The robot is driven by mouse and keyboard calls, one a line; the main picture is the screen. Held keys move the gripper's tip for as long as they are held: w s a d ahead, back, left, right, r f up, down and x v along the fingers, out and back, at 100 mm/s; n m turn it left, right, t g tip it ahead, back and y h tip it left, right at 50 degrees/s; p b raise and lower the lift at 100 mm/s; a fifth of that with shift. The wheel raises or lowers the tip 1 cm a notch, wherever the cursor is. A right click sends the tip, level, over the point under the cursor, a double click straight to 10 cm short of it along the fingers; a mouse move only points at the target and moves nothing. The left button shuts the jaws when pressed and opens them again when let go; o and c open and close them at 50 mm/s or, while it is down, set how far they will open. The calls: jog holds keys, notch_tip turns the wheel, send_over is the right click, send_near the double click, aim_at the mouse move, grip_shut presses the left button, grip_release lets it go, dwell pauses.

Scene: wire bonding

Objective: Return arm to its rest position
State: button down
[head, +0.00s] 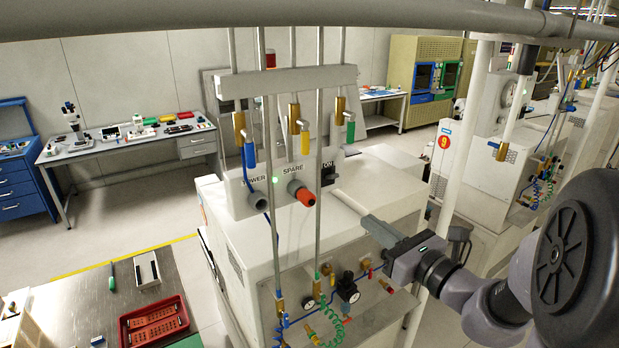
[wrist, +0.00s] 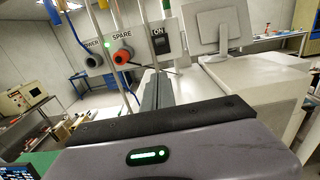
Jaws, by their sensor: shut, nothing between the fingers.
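My gripper (head: 368,221) is at the lower right of centre in the head view, above the white machine's top (head: 375,185) and to the right of its panel. Its long grey fingers are together, with nothing held between them. In the wrist view the closed fingers (wrist: 158,88) point toward the panel and stand apart from it. My arm reaches in from the right edge of the head view.
Thin vertical pipes (head: 318,250) with brass valves stand in front of the machine. A thick grey rail (head: 250,14) crosses the top. A white post (head: 465,150) rises near my arm. A monitor (wrist: 216,30) stands right of the panel. A red tray (head: 153,322) lies lower left.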

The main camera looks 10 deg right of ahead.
jog(key=s+a+f+n+g+y+b, duration=0.2)
jog(key=s+a+f+n+g+b, duration=0.3)
jog(key=s+a+f+n+b, duration=0.4)
jog(key=s+a+f+n+g+y+b, duration=0.2)
jog(key=s+a+f+n+g+b, duration=0.2)
jog(key=a+f+n+g+b, duration=0.55)
jog(key=s+d+f+n+t+h+b, duration=0.1)
jog(key=s+f+n+h+b, duration=0.3)
jog(key=f, duration=0.5)
jog(key=s+d+f+n+t+h+b, duration=0.2)
jog(key=s+f+n+h+b, duration=0.2)
jog(key=f+b, duration=0.4)
jog(key=shift+s+d+f+n, duration=0.2)
jog(key=shift+s+f+n, duration=0.35)
jog(key=shift+s, duration=0.35)
